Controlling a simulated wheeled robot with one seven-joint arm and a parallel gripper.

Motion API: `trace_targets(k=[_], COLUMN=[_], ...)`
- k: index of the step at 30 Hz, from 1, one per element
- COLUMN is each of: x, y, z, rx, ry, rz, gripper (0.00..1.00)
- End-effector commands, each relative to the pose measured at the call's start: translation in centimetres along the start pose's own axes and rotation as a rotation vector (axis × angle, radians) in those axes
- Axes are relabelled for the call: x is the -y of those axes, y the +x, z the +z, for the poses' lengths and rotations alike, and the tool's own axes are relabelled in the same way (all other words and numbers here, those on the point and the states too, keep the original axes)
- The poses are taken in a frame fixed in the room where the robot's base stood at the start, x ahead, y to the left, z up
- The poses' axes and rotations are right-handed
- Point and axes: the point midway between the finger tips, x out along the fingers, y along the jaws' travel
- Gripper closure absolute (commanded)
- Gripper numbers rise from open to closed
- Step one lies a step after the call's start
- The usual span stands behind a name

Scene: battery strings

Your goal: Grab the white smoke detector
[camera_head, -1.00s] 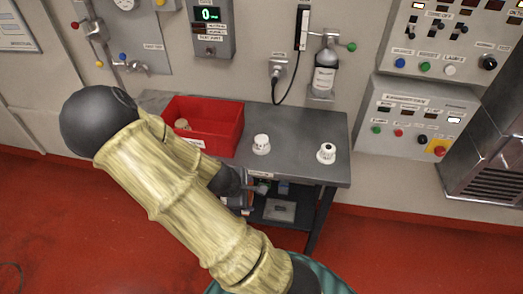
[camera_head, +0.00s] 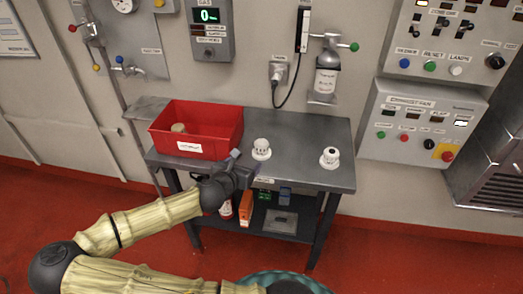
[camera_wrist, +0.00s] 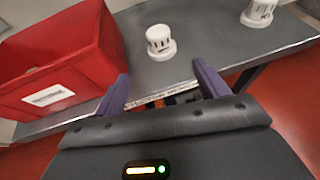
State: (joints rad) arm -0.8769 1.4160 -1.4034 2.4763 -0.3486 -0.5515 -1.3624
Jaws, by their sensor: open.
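Two white round detectors stand on the dark grey table. The left one (camera_head: 261,149) has a domed top with dark slots in the wrist view (camera_wrist: 160,42). The right one (camera_head: 329,157) has a dark spot on top and shows partly at the top edge of the wrist view (camera_wrist: 258,12). I cannot read any label that tells which is the smoke detector. My gripper (camera_head: 246,163) is open and empty at the table's front edge, just short of the left detector. In the wrist view that detector lies beyond and between my purple fingers (camera_wrist: 160,76), not touching them.
A red bin (camera_head: 221,148) stands left of the detectors, close to my left finger, with a pale object (camera_head: 179,128) inside. The lower shelf holds an orange box (camera_head: 246,208) and other items. The tabletop (camera_head: 297,135) between the detectors is clear.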

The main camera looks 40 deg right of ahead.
Motion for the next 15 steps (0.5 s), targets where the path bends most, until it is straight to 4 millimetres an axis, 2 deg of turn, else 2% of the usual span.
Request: trace_targets(k=[5,15], x=[0.0,0.1], y=[0.8,6.3], z=[0.0,0.1], rx=[-0.001,-0.002], ry=[0.002,0.003], rz=[-0.002,-0.003], gripper=[0.27,0.27])
